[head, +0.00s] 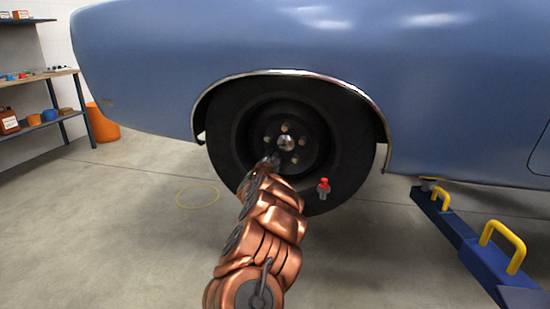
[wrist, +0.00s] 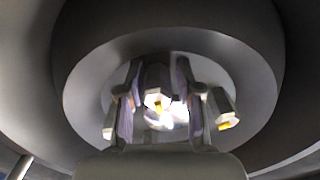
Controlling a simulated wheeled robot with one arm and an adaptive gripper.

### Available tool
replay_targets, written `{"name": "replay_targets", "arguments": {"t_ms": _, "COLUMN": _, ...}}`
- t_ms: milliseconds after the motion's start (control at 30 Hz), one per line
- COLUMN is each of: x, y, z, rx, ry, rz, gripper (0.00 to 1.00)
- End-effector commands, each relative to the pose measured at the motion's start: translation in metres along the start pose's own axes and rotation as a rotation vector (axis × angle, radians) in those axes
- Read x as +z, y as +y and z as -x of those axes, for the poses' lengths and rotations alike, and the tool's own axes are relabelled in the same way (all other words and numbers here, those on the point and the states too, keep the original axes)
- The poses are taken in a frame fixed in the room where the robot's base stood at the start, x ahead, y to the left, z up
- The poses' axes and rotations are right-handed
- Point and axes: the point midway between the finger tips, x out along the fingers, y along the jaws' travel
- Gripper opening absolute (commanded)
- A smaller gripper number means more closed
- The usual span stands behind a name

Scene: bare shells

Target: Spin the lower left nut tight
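The wheel (head: 240,149) is black, with a bright hub centre (head: 286,143) and several brassy nuts around it. The upper nut (head: 285,127), left nut (head: 266,140), right nut (head: 302,142) and lower right nut (head: 294,160) show. My gripper (head: 274,158) is at the lower left of the hub and hides the lower left nut in the head view. In the wrist view, the fingers of my gripper (wrist: 160,100) stand apart on either side of a pale nut (wrist: 154,98). Gaps appear between nut and fingers; contact is unclear. Other nuts show to the right (wrist: 227,108) and left (wrist: 107,131).
The blue car body (head: 300,40) overhangs the wheel. A small red-topped grey piece (head: 323,188) shows at the tyre's lower right. A blue lift arm with yellow handles (head: 470,244) lies at right. Shelves (head: 38,80) and an orange bin (head: 102,124) stand left.

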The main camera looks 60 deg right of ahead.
Motion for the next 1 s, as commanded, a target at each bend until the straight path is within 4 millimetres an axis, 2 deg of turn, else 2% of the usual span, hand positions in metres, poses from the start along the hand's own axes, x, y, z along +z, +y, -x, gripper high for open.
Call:
{"name": "replay_targets", "arguments": {"t_ms": 33, "x": -0.001, "y": 0.001, "z": 0.0, "rx": 0.001, "ry": 0.002, "rz": -0.001, "gripper": 0.43}}
{"name": "replay_targets", "arguments": {"t_ms": 133, "x": -0.003, "y": 0.001, "z": -0.001, "rx": 0.002, "ry": 0.004, "rz": -0.001, "gripper": 0.53}}
{"name": "replay_targets", "arguments": {"t_ms": 567, "x": -0.004, "y": 0.002, "z": 0.002, "rx": 0.003, "ry": 0.006, "rz": -0.002, "gripper": 0.53}}
{"name": "replay_targets", "arguments": {"t_ms": 1000, "x": -0.003, "y": 0.003, "z": 0.039, "rx": 0.005, "ry": 0.005, "rz": -0.003, "gripper": 0.53}}
